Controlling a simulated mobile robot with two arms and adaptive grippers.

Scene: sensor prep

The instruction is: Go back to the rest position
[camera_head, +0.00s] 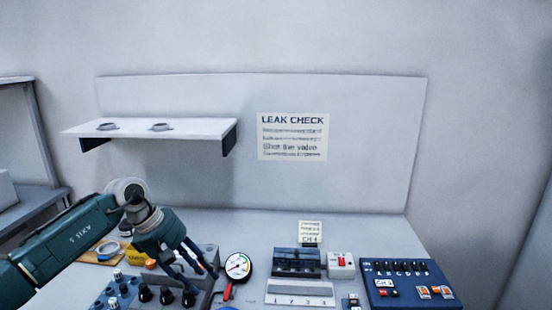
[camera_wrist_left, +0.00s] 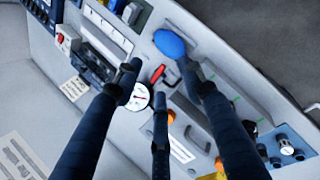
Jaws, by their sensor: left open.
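My left gripper (camera_head: 203,278) reaches in from the lower left of the head view, its dark fingers pointing down over the bench. In the left wrist view its fingers (camera_wrist_left: 158,75) are spread, with nothing held between them. A round white gauge (camera_head: 237,266) with a red handle (camera_head: 228,291) stands just right of the fingers. The gauge also shows in the left wrist view (camera_wrist_left: 138,97), partly behind a finger. A blue round part (camera_wrist_left: 169,43) shows near one fingertip, apparently beyond it. My right gripper is not in view.
A blue switch panel (camera_head: 411,286) and a dark module block (camera_head: 297,262) stand on the bench at the right. A panel with black knobs (camera_head: 167,296) lies under the gripper. A wall shelf (camera_head: 190,128) holds two rings. A LEAK CHECK sign (camera_head: 292,137) hangs behind.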

